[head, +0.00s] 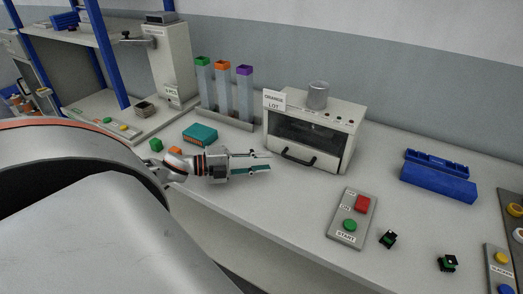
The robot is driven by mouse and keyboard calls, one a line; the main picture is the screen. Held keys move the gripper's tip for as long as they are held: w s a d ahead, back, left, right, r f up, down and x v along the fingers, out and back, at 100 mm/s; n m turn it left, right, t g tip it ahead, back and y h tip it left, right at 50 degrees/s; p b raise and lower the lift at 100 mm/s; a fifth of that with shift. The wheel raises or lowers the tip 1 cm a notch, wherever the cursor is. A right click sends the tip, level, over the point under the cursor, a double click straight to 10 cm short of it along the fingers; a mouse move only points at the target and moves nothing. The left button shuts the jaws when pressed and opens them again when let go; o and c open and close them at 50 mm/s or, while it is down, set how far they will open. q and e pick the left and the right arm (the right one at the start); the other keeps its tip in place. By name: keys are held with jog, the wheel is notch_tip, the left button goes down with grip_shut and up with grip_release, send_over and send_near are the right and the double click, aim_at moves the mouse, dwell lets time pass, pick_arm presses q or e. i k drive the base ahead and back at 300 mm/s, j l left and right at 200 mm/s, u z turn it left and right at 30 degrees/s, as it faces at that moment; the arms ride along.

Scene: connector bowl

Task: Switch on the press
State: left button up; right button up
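A grey control box (351,220) lies on the bench right of centre. Which way the rocker is set is too small to tell. My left gripper (265,162) is over the bench, left of the control box and clear of it. Its two fingers are apart and empty, pointing right. My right gripper is not in view. Which machine is the press is not plainly marked.
A white cabinet with a dark window (308,133) and ORANGE LOT sign stands behind my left gripper. Tubes with coloured tops (223,88) and a teal box (200,134) are left. A blue case (438,180) and small black-green connectors (388,239) are right.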

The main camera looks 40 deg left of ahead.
aim_at(362, 204)
jog(key=k+l, duration=0.35)
jog(key=l, duration=0.15)
jog(key=k+l, duration=0.4)
jog(key=l, duration=0.1)
